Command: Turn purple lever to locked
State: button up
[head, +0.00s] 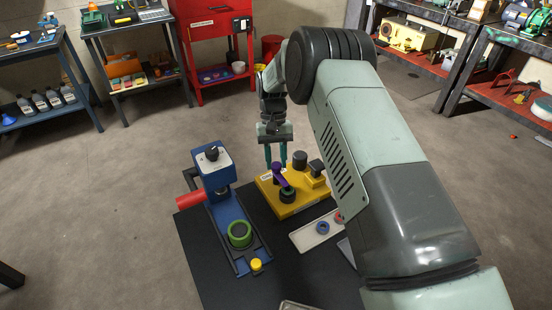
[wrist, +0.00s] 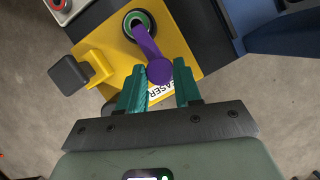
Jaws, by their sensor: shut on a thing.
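The purple lever (head: 279,177) is mounted on a dark round pivot with a green ring on the yellow box (head: 296,204). In the wrist view the lever (wrist: 146,47) runs from the pivot (wrist: 137,24) toward my gripper and ends in a round knob (wrist: 159,71). My gripper (head: 276,164) has its two green fingers around the lever's knob end. In the wrist view the fingers (wrist: 157,88) stand on either side of the knob. The box's label is partly hidden behind the fingers, so I cannot read a locked mark.
A blue machine (head: 228,207) with a red cylinder (head: 190,199) stands left of the yellow box. A grey tray (head: 312,234) with small round parts lies to the right. A black block on a yellow bracket (wrist: 95,68) rises from the box.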

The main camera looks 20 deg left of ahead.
jog(key=o, duration=1)
jog(key=shift+o, duration=0.2)
jog(key=v, duration=1)
jog(key=shift+w+r, duration=0.25)
jog(key=shift+r, duration=0.1)
